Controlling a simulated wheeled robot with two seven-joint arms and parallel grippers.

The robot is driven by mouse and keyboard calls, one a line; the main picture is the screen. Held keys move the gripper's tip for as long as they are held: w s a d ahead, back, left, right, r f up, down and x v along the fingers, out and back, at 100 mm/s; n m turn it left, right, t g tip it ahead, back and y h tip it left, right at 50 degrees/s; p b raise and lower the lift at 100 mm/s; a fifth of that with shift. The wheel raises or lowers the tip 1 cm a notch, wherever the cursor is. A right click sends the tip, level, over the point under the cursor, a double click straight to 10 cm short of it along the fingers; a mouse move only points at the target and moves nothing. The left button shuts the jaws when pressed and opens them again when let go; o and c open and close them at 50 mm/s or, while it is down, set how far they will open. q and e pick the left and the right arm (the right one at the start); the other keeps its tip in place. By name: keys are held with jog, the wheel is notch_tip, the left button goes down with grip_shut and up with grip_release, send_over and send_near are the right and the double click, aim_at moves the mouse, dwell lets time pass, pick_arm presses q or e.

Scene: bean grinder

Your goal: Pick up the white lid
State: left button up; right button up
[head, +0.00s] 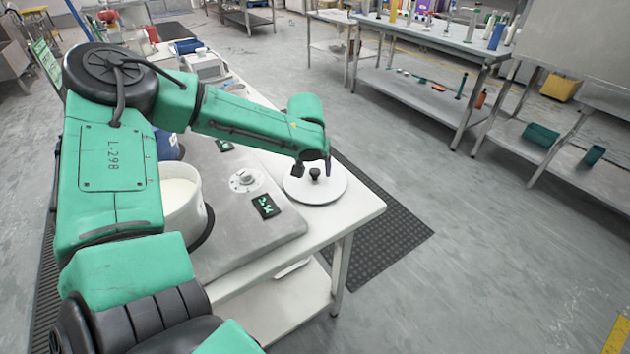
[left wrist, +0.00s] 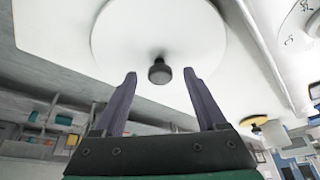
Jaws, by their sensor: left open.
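The white lid (head: 324,191) is a round disc with a small black knob (head: 315,174) on top. It lies flat on the white table (head: 366,208), near its right corner. My left gripper (head: 313,168) is just above the lid, close to the knob. In the left wrist view the lid (left wrist: 158,30) shows large, with the knob (left wrist: 160,72) between and ahead of the two open fingers of my left gripper (left wrist: 158,85). The fingers are apart and hold nothing. My right gripper does not show.
A grey machine plate with a dial (head: 245,180) and a dark green display (head: 266,206) is left of the lid. A white container (head: 183,197) stands farther left, partly behind my left arm. Metal workbenches (head: 425,35) are at the back right, with open floor between.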

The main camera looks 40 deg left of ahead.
pick_arm(q)
jog(key=shift+w+a+f, duration=0.1)
jog(key=shift+f, duration=0.05)
grip_shut()
